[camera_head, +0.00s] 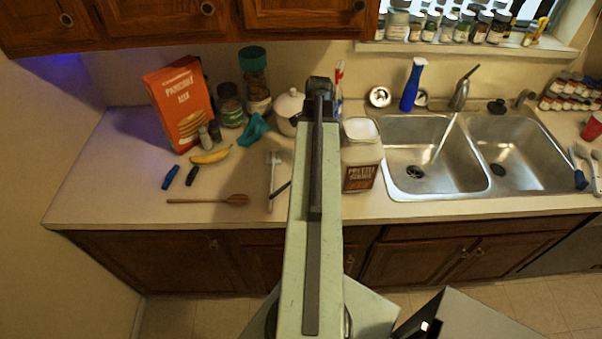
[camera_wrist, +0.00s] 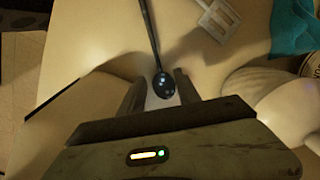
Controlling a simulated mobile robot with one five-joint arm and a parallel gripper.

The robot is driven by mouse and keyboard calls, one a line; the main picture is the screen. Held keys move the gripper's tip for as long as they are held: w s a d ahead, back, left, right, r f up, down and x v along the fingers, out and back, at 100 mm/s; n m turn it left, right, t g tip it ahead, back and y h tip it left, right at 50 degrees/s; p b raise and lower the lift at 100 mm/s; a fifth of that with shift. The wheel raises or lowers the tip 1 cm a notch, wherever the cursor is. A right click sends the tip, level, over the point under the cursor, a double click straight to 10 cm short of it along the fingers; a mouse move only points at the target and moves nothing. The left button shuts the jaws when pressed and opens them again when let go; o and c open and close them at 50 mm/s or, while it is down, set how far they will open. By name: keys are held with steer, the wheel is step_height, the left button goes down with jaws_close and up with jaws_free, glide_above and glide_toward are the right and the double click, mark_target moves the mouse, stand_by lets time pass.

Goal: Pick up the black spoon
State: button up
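The black spoon (camera_wrist: 163,85) lies on the counter in the wrist view, its bowl close to my gripper and its handle running up out of the picture. My gripper (camera_wrist: 159,88) is open, with one finger on each side of the spoon's bowl. I see a gap between the bowl and each finger. I cannot tell how high the fingers are above the counter. In the head view only a dark tip of the spoon (camera_head: 280,189) shows beside my arm. My arm hides the rest of it and my gripper there.
A grey slotted spatula (camera_head: 272,178) lies just left of the spoon, and a wooden spoon (camera_head: 208,200) farther left. A white lidded pot (camera_head: 289,108) and teal cloth (camera_head: 254,129) are behind. A pretzel jar (camera_head: 361,158) stands right of my arm, before the double sink (camera_head: 440,192).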

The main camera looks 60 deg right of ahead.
step_height(320, 180, down, 8)
steer(key=b, duration=0.8)
steer(key=shift+f, duration=0.15)
steer(key=shift+a+r, duration=0.1)
steer(key=shift+r, duration=0.1)
jaws_close()
